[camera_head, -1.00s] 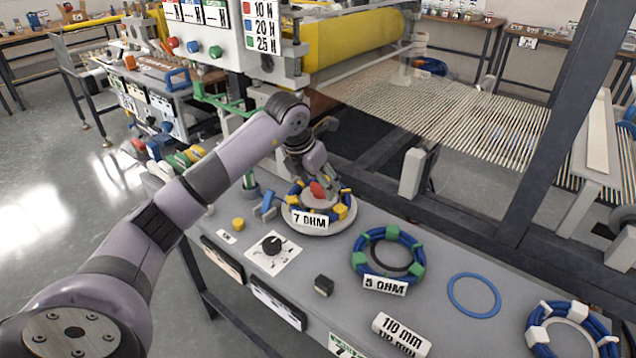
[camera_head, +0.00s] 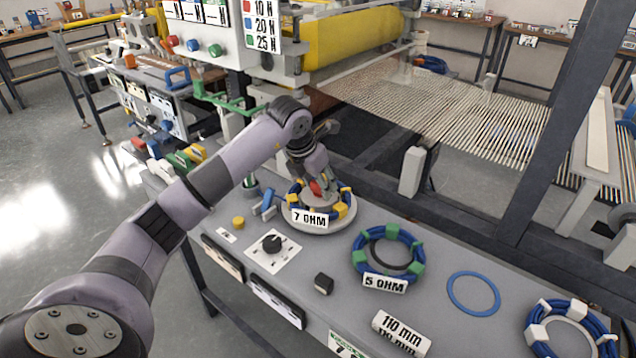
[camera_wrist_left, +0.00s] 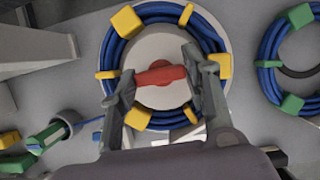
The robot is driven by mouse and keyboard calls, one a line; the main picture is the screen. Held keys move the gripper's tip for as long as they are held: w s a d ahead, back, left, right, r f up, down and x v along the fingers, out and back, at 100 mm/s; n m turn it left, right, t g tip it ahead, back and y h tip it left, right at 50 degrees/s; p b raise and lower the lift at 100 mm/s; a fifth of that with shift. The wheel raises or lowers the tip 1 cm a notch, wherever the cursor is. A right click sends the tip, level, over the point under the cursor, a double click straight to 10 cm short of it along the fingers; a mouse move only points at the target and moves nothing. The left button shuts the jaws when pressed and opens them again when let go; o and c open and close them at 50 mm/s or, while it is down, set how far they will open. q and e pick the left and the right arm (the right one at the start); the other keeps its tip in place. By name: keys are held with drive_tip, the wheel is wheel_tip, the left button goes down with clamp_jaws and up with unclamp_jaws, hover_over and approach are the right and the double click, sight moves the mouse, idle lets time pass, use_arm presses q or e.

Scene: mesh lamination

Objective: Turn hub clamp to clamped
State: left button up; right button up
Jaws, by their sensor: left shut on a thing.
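The hub clamp is a red handle (camera_wrist_left: 160,76) on a round pale hub (camera_wrist_left: 172,50). It also shows as a small red piece (camera_head: 315,187) in the head view. A blue cable ring with yellow blocks (camera_wrist_left: 212,38) surrounds the hub, on a round base labelled 7 OHM (camera_head: 310,218). My left gripper (camera_wrist_left: 158,80) is over the hub, its two fingers shut on the ends of the red handle. In the left wrist view the handle lies roughly crosswise between the fingers. My right gripper is not in view.
A blue ring with green blocks, labelled 5 OHM (camera_head: 384,284), lies to the right on the grey bench. A plain blue ring (camera_head: 473,294) is beyond it. A black knob (camera_head: 271,244) and small yellow cylinder (camera_head: 238,222) are in front and left. A machine frame stands behind.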

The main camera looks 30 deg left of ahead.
use_arm(q)
drive_tip(key=shift+c, duration=1.3)
drive_tip(key=shift+a+m, duration=0.1)
drive_tip(key=shift+m, duration=0.2)
drive_tip(key=m+h, duration=0.1)
drive_tip(key=m, duration=0.2)
drive_tip(key=shift+a+r+b, duration=0.1)
drive_tip(key=shift+b, duration=0.2)
drive_tip(key=m+h, duration=0.1)
drive_tip(key=m, duration=0.1)
drive_tip(key=m+g+h, duration=0.1)
drive_tip(key=m, duration=0.2)
drive_tip(key=shift+w, duration=0.15)
drive_tip(key=m+g+h, duration=0.1)
drive_tip(key=m+g, duration=0.1)
drive_tip(key=m, duration=0.2)
drive_tip(key=shift+w+m, duration=0.1)
drive_tip(key=shift+m, duration=0.2)
drive_tip(key=m+g, duration=0.1)
drive_tip(key=m, duration=0.3)
drive_tip(key=shift+w+a+m+g, duration=0.1)
drive_tip(key=shift+m+g, duration=0.2)
drive_tip(key=shift+g, duration=0.1)
